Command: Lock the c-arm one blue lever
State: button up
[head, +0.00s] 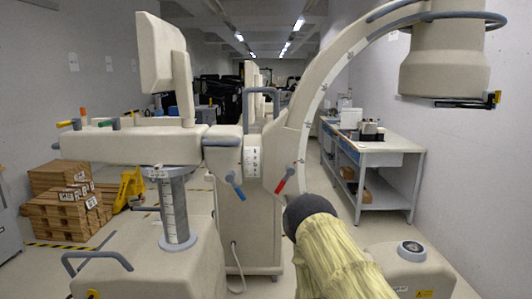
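The blue lever (237,188) hangs from the underside of the C-arm's cream joint housing, slanting down to the right. A red lever (286,178) sits to its right near the foot of the C-shaped arc (318,95), slanting down to the left. My arm, in a yellowish cover with a dark rounded end, reaches up from the bottom right and ends below and right of the red lever, apart from the blue lever in the picture. No fingers of my gripper show, so its opening is hidden.
More coloured levers (84,112) sit on the horizontal beam (130,144) at left. A grey column (175,210) and cream base stand below it. Stacked boxes (65,200) and a yellow pallet jack (130,189) are at left. A workbench (372,150) stands at right.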

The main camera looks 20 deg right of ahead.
aim_at(229, 178)
jog(key=u, duration=1.05)
jog(key=i, duration=0.4)
jog(key=z, duration=1.05)
